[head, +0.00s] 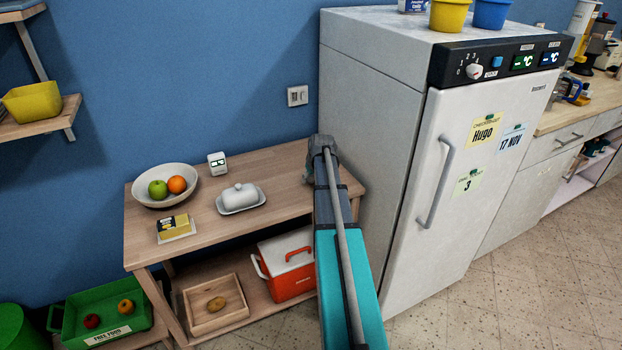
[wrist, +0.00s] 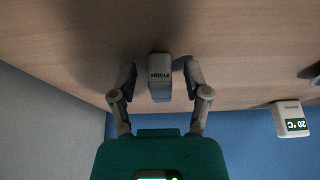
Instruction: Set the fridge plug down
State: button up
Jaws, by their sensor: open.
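My gripper (wrist: 159,72) is open, with a gap on each side of the plug. In the head view my gripper (head: 320,160) is over the table's right end, beside the fridge (head: 390,180). The plug is hidden behind my arm there. A wall socket (head: 297,96) is on the blue wall above the table.
A thermometer display (head: 217,163) stands near the wall; it also shows in the wrist view (wrist: 291,119). A fruit bowl (head: 150,198), a butter dish (head: 240,200) and a yellow pack (head: 173,224) are farther left. A red cooler (head: 290,275) is on the lower shelf.

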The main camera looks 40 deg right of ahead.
jog(key=shift+r, duration=0.1)
jog(key=p+v, duration=1.1)
jog(key=v, duration=0.1)
dwell(0.6)
jog(key=shift+s, duration=0.1)
dwell(0.7)
jog(key=s+a+n+g, duration=0.1)
jog(key=s+a, duration=0.4)
jog(key=a, duration=1.6)
jog(key=s+a+f+n+g+y, duration=0.1)
jog(key=s+a+g, duration=0.2)
jog(key=a, duration=1.9)
jog(key=s, duration=0.3)
jog(key=shift+s+f+n, duration=0.15)
jog(key=shift+f+n, duration=0.05)
jog(key=shift+n, duration=0.1)
jog(key=shift+d, duration=0.1)
